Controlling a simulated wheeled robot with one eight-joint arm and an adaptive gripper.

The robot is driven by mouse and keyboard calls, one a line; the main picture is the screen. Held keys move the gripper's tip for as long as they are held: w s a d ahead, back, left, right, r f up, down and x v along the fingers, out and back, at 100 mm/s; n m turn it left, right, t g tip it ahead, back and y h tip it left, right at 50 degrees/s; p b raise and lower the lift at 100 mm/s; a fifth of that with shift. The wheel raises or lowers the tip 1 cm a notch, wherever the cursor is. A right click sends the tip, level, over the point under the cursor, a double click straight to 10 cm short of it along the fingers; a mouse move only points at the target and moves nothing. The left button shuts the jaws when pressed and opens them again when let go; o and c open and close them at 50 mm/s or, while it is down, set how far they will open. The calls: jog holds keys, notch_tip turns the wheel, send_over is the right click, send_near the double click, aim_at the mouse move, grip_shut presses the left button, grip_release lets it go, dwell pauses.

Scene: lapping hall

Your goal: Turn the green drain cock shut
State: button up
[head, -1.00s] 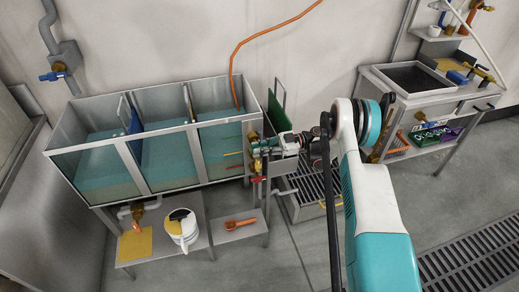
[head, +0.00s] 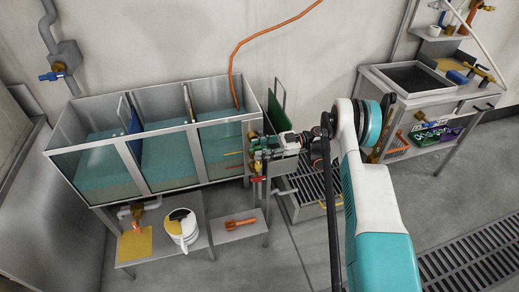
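The glass tank (head: 165,128) stands at the left, split into three compartments with blue-green water. At its right end is a small cluster of brass valve parts (head: 254,136), with a bit of green by it that seems to be the green drain cock (head: 257,147). A red-handled valve (head: 257,179) sits just below. My gripper (head: 262,150) reaches in from the right and is at this cluster. It overlaps the green part, and much of the cock is hidden. The fingers are too small to tell whether they are open, shut or touching the handle.
A green panel (head: 278,108) stands behind my gripper. A slatted rack (head: 306,190) is below my arm. A white jug (head: 183,230) and an orange tool (head: 240,222) rest on the low shelf. A sink bench (head: 425,90) stands at the right.

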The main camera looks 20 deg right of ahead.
jog(key=d, duration=0.7)
dwell(0.3)
